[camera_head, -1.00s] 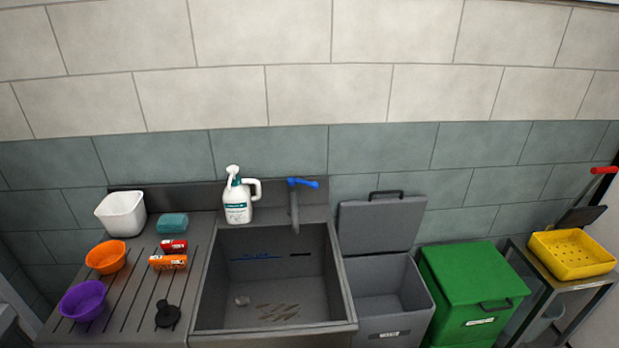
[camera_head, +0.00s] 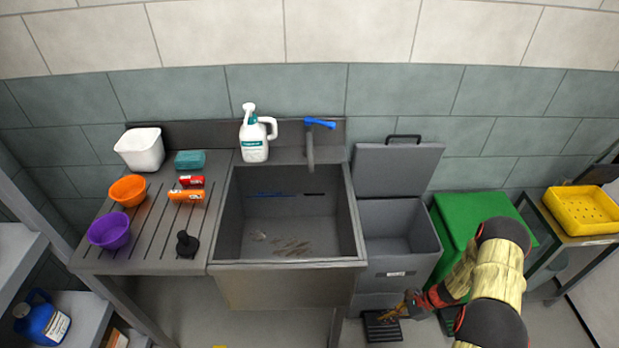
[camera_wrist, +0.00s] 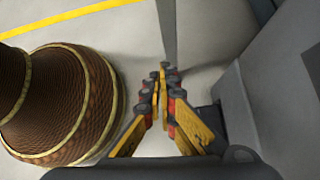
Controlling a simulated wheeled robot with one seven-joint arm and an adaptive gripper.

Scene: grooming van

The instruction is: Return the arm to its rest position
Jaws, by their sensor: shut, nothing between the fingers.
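My gripper (camera_head: 412,305) is at the lower right in the head view, in front of the open grey bin and low beside it. My arm reaches down to it from the right edge area, in front of the green bin. In the wrist view my gripper (camera_wrist: 166,76) has its yellow and red fingers together, with nothing between them. Grey floor shows beyond the fingertips, and a brown, ribbed rounded part with yellow bands fills the left side.
The grey bin (camera_head: 399,283) stands open, with a black pedal (camera_head: 382,326) at its foot. The green bin (camera_head: 455,222) is to its right. The sink (camera_head: 232,215) and draining board (camera_head: 150,255) are left. A yellow tray (camera_head: 583,211) sits on a stand at right.

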